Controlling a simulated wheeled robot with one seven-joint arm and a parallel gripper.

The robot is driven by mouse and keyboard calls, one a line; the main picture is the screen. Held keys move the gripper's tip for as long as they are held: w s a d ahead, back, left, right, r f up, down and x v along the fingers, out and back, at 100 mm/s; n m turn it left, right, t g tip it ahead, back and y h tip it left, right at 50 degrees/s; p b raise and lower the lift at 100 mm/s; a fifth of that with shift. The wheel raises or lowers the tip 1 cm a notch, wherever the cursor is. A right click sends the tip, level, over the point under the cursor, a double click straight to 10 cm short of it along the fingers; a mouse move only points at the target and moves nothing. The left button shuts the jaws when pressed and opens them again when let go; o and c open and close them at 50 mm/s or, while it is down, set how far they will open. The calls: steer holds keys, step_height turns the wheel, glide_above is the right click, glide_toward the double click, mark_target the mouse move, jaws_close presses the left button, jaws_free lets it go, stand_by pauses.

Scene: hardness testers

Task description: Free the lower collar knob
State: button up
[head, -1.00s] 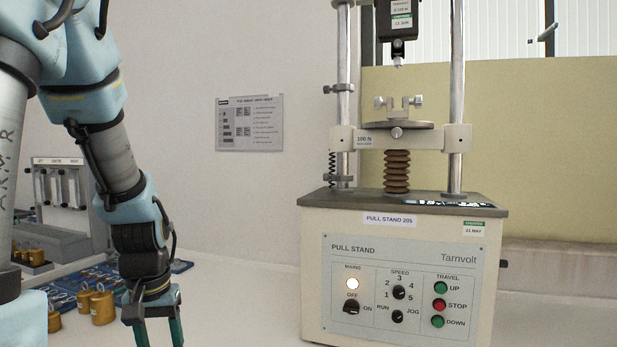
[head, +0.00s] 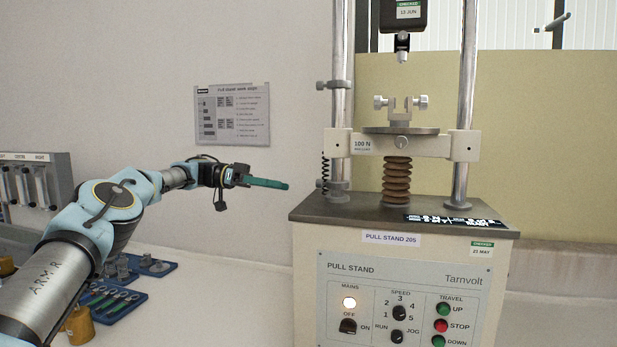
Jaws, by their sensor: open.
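The pull stand (head: 400,240) fills the right half of the head view. The lower collar (head: 338,190) sits at the foot of its left column, just above the dark top plate. The lower collar knob (head: 320,184) is small and dark and sticks out on the collar's left side. My gripper (head: 284,185) has green fingers, points right and is level in the picture with that knob, with a gap between them. The fingers are seen edge-on and overlap; they are open and hold nothing. Depth between fingertips and knob cannot be told.
A second collar (head: 335,84) is higher on the same column, and a crosshead (head: 420,144) spans both columns. A thin black spring (head: 325,172) hangs beside the left column. Blue trays (head: 112,295) and brass weights (head: 78,325) lie on the bench at lower left.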

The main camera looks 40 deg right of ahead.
mark_target(309, 198)
steer(key=shift+m+g+h, duration=0.3)
steer(key=shift+m+g, duration=0.2)
steer(key=shift+m, duration=0.2)
steer(key=shift+r+p+x, duration=0.15)
steer(key=shift+p+x, duration=0.4)
steer(key=shift+x, duration=1)
steer(key=shift+r+p+x, duration=0.15)
steer(key=shift+p+x, duration=0.45)
steer(key=shift+x, duration=0.95)
steer(key=shift+r+p+x, duration=0.15)
steer(key=shift+p+x, duration=0.4)
steer(key=shift+x, duration=0.95)
jaws_close()
